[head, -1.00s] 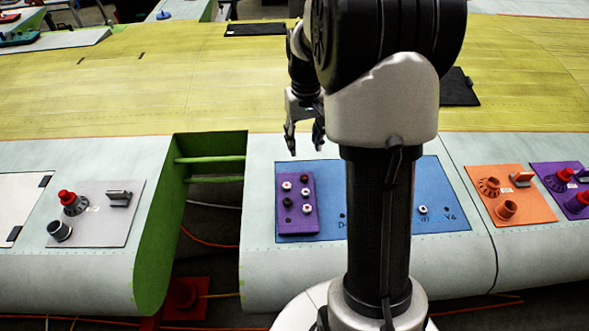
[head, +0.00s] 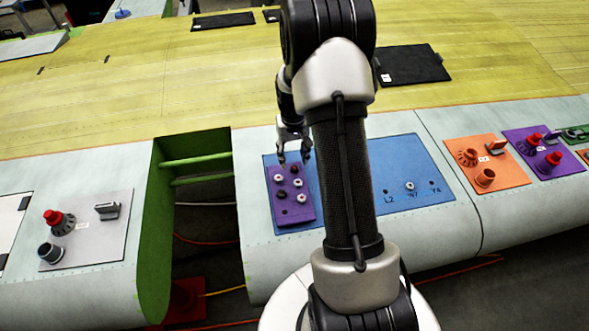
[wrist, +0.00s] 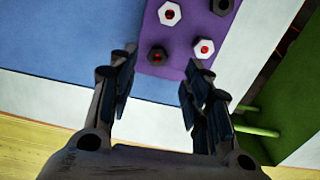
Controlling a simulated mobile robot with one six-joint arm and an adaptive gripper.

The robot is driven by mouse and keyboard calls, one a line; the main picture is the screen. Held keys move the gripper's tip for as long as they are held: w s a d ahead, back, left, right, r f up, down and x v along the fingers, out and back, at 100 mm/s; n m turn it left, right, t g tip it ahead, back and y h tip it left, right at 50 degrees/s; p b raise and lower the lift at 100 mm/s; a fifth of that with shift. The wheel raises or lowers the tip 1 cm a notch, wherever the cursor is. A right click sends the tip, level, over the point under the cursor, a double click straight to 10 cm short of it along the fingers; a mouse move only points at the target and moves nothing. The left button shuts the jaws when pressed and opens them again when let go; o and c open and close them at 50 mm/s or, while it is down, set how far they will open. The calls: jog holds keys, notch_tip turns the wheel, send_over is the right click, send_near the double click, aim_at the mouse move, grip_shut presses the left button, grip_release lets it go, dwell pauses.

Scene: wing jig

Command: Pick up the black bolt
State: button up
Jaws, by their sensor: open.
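A purple plate (head: 283,220) on the blue panel holds black and white hexagonal bolts. One black bolt (head: 294,169) sits at its far edge; in the wrist view this dark bolt (wrist: 157,54) has a reddish centre and lies just beyond and between the fingertips. A second black bolt (head: 281,195) is nearer my base, and in the wrist view it (wrist: 222,6) is cut by the top edge. My gripper (head: 294,160) is open and empty at the plate's far edge. It also shows in the wrist view (wrist: 160,72), with both fingers apart. Its height above the bolt is unclear.
White bolts (head: 278,177) sit close beside the black ones. The blue panel (head: 385,165) is mostly clear, with one white bolt (head: 409,186) at right. A green-edged gap (head: 200,190) opens left of the panel. Orange (head: 510,176) and grey (head: 105,235) panels carry other fittings.

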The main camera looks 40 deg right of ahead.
aim_at(294, 168)
notch_tip(294, 168, down, 5)
jog(key=shift+d+f+p, duration=0.1)
jog(key=shift+d+p, duration=0.05)
jog(key=shift+p, duration=0.25)
jog(key=shift+s, duration=0.1)
grip_shut()
